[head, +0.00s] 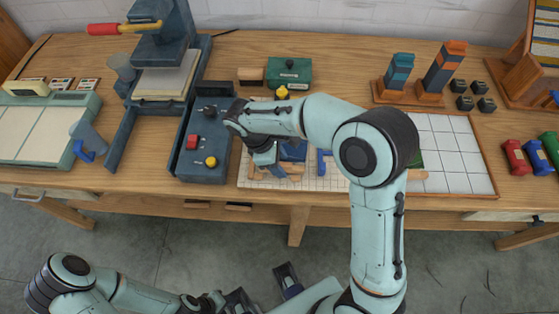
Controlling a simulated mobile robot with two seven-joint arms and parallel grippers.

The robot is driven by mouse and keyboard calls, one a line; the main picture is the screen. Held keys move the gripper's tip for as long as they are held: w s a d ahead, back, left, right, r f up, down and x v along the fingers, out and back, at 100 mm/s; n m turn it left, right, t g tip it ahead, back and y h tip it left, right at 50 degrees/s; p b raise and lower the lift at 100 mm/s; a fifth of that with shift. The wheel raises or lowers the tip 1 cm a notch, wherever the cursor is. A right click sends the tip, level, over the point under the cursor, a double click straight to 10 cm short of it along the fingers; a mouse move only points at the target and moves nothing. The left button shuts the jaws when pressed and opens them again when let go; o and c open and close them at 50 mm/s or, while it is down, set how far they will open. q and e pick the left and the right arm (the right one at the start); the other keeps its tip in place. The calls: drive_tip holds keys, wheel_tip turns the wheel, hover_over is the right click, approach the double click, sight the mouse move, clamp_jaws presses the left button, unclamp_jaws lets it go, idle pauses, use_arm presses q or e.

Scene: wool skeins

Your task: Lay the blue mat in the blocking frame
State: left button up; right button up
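My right arm reaches over the table, and its gripper (268,157) is low over the fine white grid sheet (255,181). A blue piece (293,152), perhaps the blue mat, is right beside its fingers, with small wooden pieces just below it. I cannot tell whether the fingers hold it. Another blue piece (324,165) shows under my forearm. The wood-edged white tiled board (455,150), perhaps the blocking frame, lies to the right, partly hidden by my arm. My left gripper (265,290) is at the bottom, off the table, its fingers apart and empty.
A dark control box (205,165) with red and yellow knobs stands close left of my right gripper. Behind it is a press (160,60). A green box (288,72) stands at the back. Wooden stands with blue and orange blocks (443,65) are at the back right.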

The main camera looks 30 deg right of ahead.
use_arm(q)
drive_tip(key=shift+w+r+p, duration=0.2)
drive_tip(key=shift+r+p, duration=0.35)
drive_tip(key=shift+w+r+p, duration=0.2)
drive_tip(key=shift+r+p, duration=0.3)
drive_tip(key=shift+r, duration=0.05)
use_arm(e)
drive_tip(key=v, duration=1.2)
